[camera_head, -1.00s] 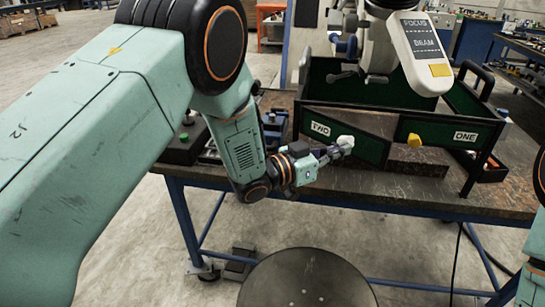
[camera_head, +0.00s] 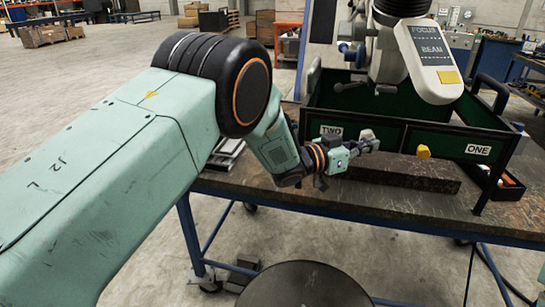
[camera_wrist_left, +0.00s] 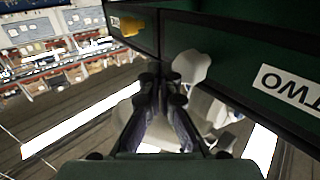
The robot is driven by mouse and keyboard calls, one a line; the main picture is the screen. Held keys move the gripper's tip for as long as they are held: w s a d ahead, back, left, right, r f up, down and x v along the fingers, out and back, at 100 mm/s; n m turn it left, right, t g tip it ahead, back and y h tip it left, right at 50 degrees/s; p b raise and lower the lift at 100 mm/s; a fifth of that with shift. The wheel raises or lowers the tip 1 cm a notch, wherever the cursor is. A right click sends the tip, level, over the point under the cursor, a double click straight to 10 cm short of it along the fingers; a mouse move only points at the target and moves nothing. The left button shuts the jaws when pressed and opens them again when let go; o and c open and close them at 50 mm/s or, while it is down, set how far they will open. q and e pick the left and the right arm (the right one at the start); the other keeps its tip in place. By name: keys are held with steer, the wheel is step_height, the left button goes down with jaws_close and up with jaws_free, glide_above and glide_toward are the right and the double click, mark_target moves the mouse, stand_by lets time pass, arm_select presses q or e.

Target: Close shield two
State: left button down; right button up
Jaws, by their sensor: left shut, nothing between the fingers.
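Shield two (camera_head: 394,134) is the dark green panel with the TWO label (camera_head: 331,131) on the box front. It stands roughly in line with shield one (camera_head: 450,143), which has a yellow knob (camera_head: 423,152). My left gripper (camera_head: 372,142) is shut and empty in front of shield two. In the left wrist view, its fingertips (camera_wrist_left: 161,78) are close to the white knob (camera_wrist_left: 192,66) of shield two (camera_wrist_left: 225,62); whether they touch is unclear. The gripper partly hides the panel and knob in the head view. My right gripper is out of view.
The microscope head (camera_head: 430,60) with its FOCUS and BEAM panel hangs over the box. A dark rectangular block (camera_head: 410,172) lies on the worktable (camera_head: 270,185) below the shields. A round stool top (camera_head: 305,287) stands in front. The table's front strip is mostly clear.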

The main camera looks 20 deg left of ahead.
arm_select(q)
steer(key=shift+w, duration=0.25)
stand_by(0.8)
